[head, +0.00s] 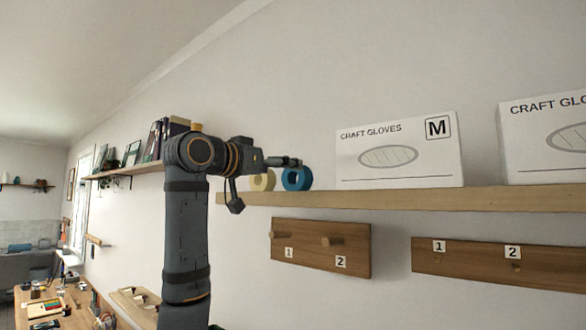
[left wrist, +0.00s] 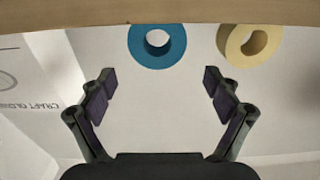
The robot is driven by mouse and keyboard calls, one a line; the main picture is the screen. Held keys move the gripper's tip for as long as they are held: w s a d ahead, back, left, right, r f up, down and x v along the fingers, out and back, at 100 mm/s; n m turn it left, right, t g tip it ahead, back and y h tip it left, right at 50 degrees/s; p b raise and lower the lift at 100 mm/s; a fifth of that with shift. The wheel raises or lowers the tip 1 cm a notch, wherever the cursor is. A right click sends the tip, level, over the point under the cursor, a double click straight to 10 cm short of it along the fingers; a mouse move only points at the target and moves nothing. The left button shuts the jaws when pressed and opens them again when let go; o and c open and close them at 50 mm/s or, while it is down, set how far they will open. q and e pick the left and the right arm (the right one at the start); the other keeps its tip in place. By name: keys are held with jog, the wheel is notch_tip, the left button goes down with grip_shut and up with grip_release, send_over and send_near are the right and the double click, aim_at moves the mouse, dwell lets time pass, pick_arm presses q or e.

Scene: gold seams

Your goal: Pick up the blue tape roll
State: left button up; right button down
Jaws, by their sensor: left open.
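The blue tape roll (head: 305,179) stands on its edge on the wooden wall shelf, left of the craft gloves boxes in the head view. My left gripper (head: 267,184) is in front of the shelf by the rolls, and one finger overlaps the blue roll's top in this view. In the left wrist view, which is upside down, the blue roll (left wrist: 157,61) is centred beyond the fingertips. The left gripper (left wrist: 160,82) is open, with nothing between its fingers. My right gripper is not in view.
A cream tape roll (head: 263,181) stands close beside the blue one, with a gap between them in the wrist view (left wrist: 236,57). A white craft gloves box (head: 395,170) is to the right on the shelf (head: 400,199). Numbered peg boards (head: 305,255) hang below.

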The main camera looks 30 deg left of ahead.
aim_at(300, 173)
pick_arm(q)
jog(key=w, duration=0.2)
jog(key=shift+w+d+f, duration=0.25)
jog(key=shift+w+f, duration=0.1)
jog(key=shift+w, duration=0.05)
jog(key=w+p, duration=0.3)
jog(key=w, duration=0.1)
jog(key=shift+w+d, duration=0.1)
jog(key=shift+w, duration=0.1)
jog(key=shift+w+f+p, duration=0.1)
jog(key=shift+w+p, duration=0.15)
jog(key=shift+p, duration=0.25)
jog(key=shift+w+d+f, duration=0.1)
jog(key=shift+d, duration=0.05)
jog(key=shift+c, duration=0.8)
jog(key=c, duration=1.1)
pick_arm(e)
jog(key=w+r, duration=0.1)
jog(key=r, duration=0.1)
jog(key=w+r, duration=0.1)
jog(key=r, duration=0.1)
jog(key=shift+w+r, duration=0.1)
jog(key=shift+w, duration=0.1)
